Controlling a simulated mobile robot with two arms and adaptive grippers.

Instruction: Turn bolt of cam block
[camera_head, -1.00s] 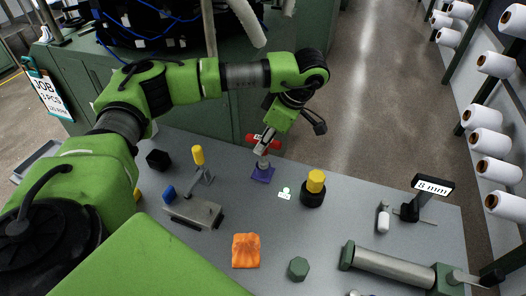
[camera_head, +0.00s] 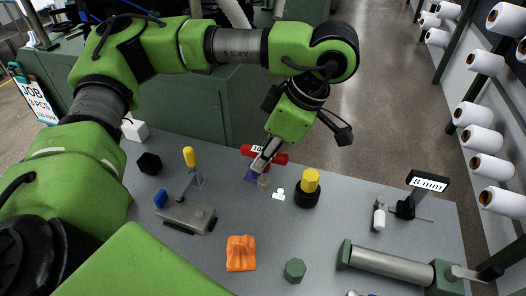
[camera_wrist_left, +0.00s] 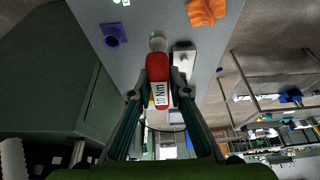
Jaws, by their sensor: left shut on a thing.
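My left gripper (camera_head: 263,163) is shut on a red-handled tool (camera_head: 277,157) with a white label. In the left wrist view the tool (camera_wrist_left: 159,70) reads "Nm" and points away from the fingers (camera_wrist_left: 158,98), ending in a pale round tip. A grey metal block (camera_head: 187,216), seemingly the cam block, lies to the left with a blue knob (camera_head: 160,199) and yellow-handled lever (camera_head: 189,157). I cannot make out its bolt.
A yellow-topped black piece (camera_head: 309,188) stands right of the tool. An orange piece (camera_head: 241,253) and green hexagonal piece (camera_head: 295,270) lie in front. A metal cylinder fixture (camera_head: 390,265) and an "8 mm" sign (camera_head: 428,182) are at right. A black piece (camera_head: 149,163) is at left.

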